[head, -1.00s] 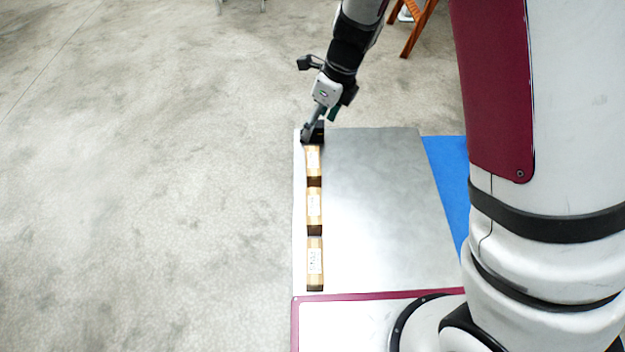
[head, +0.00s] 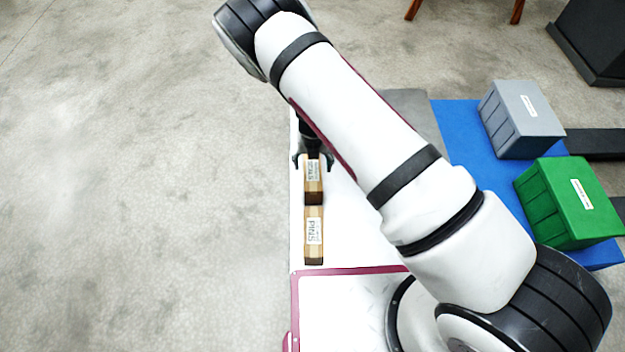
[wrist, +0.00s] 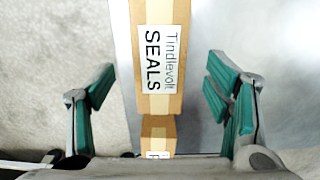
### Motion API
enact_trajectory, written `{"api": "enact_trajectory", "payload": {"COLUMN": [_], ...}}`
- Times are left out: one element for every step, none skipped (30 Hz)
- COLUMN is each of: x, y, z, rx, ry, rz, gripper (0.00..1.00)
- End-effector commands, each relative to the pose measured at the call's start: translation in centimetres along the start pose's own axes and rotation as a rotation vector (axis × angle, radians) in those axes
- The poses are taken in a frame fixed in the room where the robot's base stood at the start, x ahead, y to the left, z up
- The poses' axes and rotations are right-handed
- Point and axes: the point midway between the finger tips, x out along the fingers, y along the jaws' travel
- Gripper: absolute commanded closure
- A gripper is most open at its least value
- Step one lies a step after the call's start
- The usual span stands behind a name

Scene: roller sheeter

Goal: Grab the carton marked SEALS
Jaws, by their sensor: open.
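The carton marked SEALS (wrist: 157,65) is a tan box with lighter tape and a white label, filling the upper middle of the wrist view. My gripper (wrist: 160,88) is open, with one green-padded finger on each side of this carton and visible gaps on both sides. In the head view my gripper (head: 313,160) is at the far end of a carton (head: 313,187) whose label is too small to read surely. Another carton (head: 314,240), its label seeming to read PINS, lies nearer to me. Part of a second carton (wrist: 158,132) shows below SEALS in the wrist view.
The cartons stand in a row along the left edge of a pale metal surface (head: 345,235). A grey bin (head: 505,130) and a green bin (head: 555,215) stand on blue at the right. My arm crosses above the surface and hides its far part.

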Motion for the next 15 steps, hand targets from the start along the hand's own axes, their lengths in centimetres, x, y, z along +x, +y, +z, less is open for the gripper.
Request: {"api": "enact_trajectory", "payload": {"x": [1.3, 1.8, 2.3, 2.7, 3.0, 3.4, 3.6, 3.7, 3.8, 3.9, 4.0, 4.2, 4.3, 4.6, 5.0], "y": [-0.1, -0.1, 0.0, 0.0, 0.0, 0.0, 0.0, 0.0, 0.0, 0.0, 0.0, 0.0, 0.0, 0.0, 0.0], "z": [-0.1, -0.1, 0.0, 0.0, 0.0, 0.0, 0.0, 0.0, 0.0, 0.0, 0.0, 0.0, 0.0, 0.0, 0.0], "rx": [-0.001, -0.002, -0.003, -0.003, -0.003, -0.002, -0.002, -0.002, -0.002, -0.002, -0.002, -0.002, -0.002, -0.003, -0.003], "ry": [0.002, 0.002, 0.001, 0.001, 0.001, 0.001, 0.001, 0.001, 0.0, 0.0, 0.0, 0.0, 0.0, 0.001, 0.001], "rz": [-0.001, -0.001, -0.001, 0.0, 0.0, 0.0, 0.0, 0.0, 0.0, 0.0, 0.0, 0.0, 0.0, 0.0, 0.0], "gripper": [0.28, 0.28, 0.28, 0.28, 0.28, 0.28, 0.28, 0.28, 0.28, 0.28, 0.28, 0.28, 0.28, 0.28, 0.28]}}
